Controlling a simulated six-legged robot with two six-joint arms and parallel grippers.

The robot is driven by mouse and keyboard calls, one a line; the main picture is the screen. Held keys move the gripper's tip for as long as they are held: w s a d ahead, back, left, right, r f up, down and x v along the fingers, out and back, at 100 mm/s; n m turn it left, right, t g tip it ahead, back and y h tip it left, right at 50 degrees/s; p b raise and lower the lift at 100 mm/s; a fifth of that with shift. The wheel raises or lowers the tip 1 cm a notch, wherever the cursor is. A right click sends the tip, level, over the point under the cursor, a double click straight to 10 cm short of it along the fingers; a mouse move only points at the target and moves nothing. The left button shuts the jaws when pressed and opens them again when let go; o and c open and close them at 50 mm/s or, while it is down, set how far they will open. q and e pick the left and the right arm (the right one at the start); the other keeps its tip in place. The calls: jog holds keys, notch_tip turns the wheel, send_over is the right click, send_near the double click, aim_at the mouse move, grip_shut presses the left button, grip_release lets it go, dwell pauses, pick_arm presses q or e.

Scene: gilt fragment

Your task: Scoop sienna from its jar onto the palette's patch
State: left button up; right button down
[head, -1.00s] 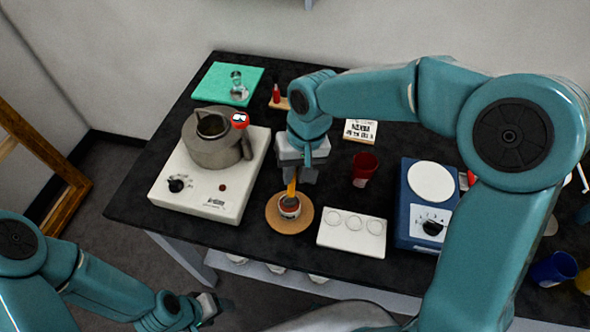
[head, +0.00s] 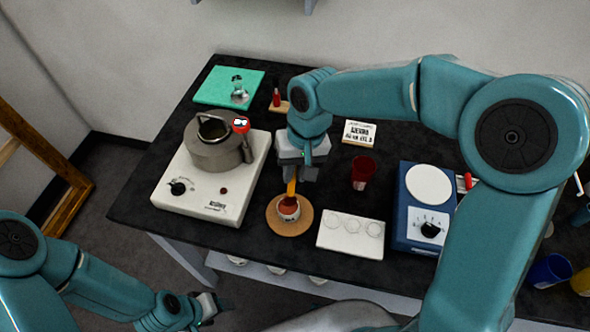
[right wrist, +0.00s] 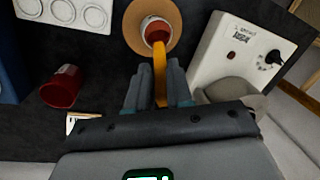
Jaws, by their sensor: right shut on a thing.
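The sienna jar (head: 289,211) is a small white pot with reddish-brown contents on a round cork mat (head: 275,222). It also shows in the right wrist view (right wrist: 157,27). My right gripper (head: 297,172) is above the jar, shut on an orange-yellow scoop (right wrist: 159,75). The scoop points down and its reddish tip is at the jar's mouth; how deep it sits I cannot tell. The white palette (head: 350,236) with several round outlined patches lies just right of the mat, and the patches look bare. My left gripper (head: 210,306) is low at the left, off the table; its jaws are unclear.
A hotplate (head: 203,203) with a grey metal pot (head: 216,150) stands left of the jar. A dark red cup (head: 363,172) and a blue scale-like device (head: 419,205) stand to the right. A small sign (head: 359,133) and a green mat (head: 229,86) are behind.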

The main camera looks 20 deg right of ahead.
aim_at(295, 176)
jog(key=shift+r+p, duration=1.6)
jog(key=shift+r, duration=0.9)
jog(key=shift+f, duration=0.1)
